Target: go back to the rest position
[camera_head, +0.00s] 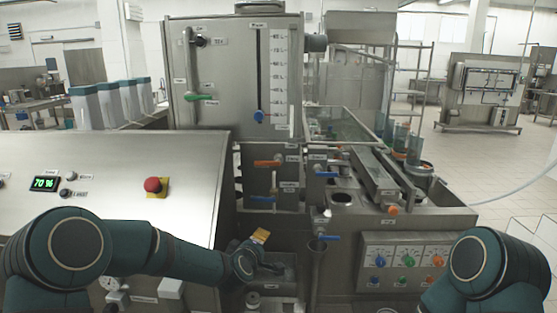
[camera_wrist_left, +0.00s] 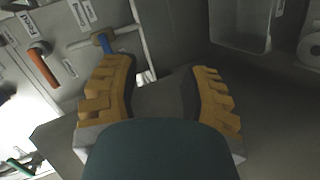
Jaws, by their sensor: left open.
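My left arm reaches in from the left, and its gripper (camera_head: 262,250) is low in front of the machine's middle recess. One yellow ribbed fingertip shows there. In the left wrist view the gripper (camera_wrist_left: 162,92) is open, its two yellow ribbed fingers wide apart with nothing between them. A blue-handled valve (camera_wrist_left: 105,42) and an orange-handled valve (camera_wrist_left: 43,68) lie beyond the left finger, apart from it as far as I can tell. Of my right arm only a teal link shows at the lower right; its gripper is out of view.
The steel console (camera_head: 110,190) with a red stop button (camera_head: 153,185) is left of the recess. The tall filler tank (camera_head: 235,75) stands behind. Orange (camera_head: 268,163) and blue (camera_head: 262,199) valve handles stick out above the gripper. A panel of coloured knobs (camera_head: 405,262) is at right.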

